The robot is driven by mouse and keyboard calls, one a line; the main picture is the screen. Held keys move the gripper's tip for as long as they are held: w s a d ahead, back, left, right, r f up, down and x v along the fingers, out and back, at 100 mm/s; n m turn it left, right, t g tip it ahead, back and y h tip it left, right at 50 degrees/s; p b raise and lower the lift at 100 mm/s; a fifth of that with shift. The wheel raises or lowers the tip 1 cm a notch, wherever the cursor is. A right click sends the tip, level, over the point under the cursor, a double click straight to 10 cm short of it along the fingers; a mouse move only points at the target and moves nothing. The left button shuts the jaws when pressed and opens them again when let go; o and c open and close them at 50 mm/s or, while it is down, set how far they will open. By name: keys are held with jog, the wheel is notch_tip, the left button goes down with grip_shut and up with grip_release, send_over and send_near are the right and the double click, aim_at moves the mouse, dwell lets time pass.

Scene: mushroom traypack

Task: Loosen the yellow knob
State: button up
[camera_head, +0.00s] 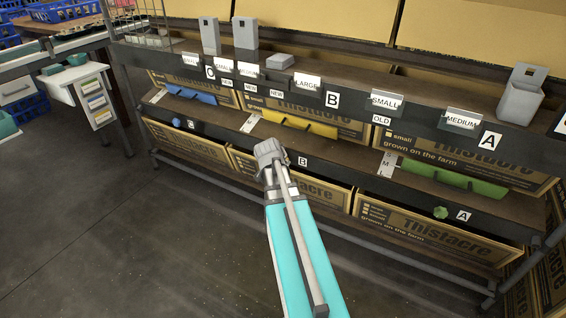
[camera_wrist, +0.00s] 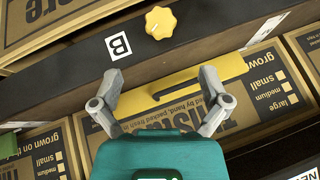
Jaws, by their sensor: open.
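The yellow knob (camera_wrist: 160,22) sits on the black shelf rail beside the B label in the wrist view. It has a lobed edge and lies beyond my fingertips, untouched. My gripper (camera_wrist: 161,75) is open, its two grey fingers spread wide with nothing between them but the yellow panel behind. In the head view the end of my arm (camera_head: 269,150) is at the middle of the lower rail, left of the B label. The knob cannot be clearly made out there; my wrist appears to cover it.
A yellow panel (camera_wrist: 190,88) lies by the rail. A green knob (camera_head: 441,212) and a blue knob (camera_head: 176,122) are on the same rail. Cardboard boxes (camera_head: 437,232) fill the shelves. The upper rail (camera_head: 350,102) carries labels and grey holders. Open floor (camera_head: 130,240) is at left.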

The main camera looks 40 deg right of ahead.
jog(key=shift+b+x, duration=3.7)
jog(key=shift+x, duration=2.2)
jog(key=c, duration=1.2)
jog(key=shift+o, duration=0.2)
